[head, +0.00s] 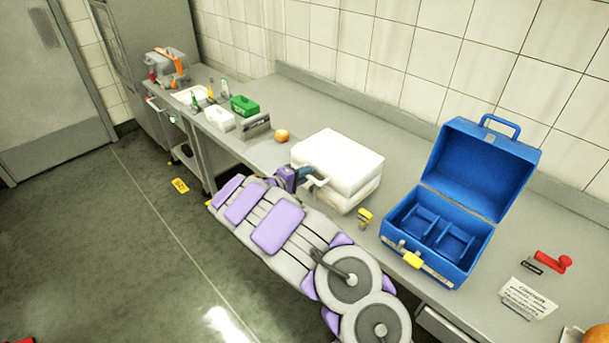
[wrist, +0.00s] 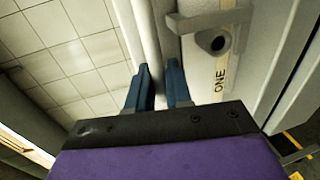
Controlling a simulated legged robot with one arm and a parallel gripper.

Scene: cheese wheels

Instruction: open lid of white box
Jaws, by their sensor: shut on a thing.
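The white box (head: 338,158) stands on the grey counter in the head view, its lid down or nearly down over the base. A pale handle (head: 318,181) sticks out at its front left. My gripper (head: 302,177) is at that front side, beside the handle. In the wrist view the two dark blue fingers of my gripper (wrist: 161,76) are on either side of a pale bar-like part of the box. Whether this is the handle or the lid's edge is hard to tell. The white box (wrist: 222,90) shows the letters "ONE" there.
An orange ball (head: 282,136), a green box (head: 245,106) and a small white box (head: 219,119) lie to the left. The tiled wall is behind.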

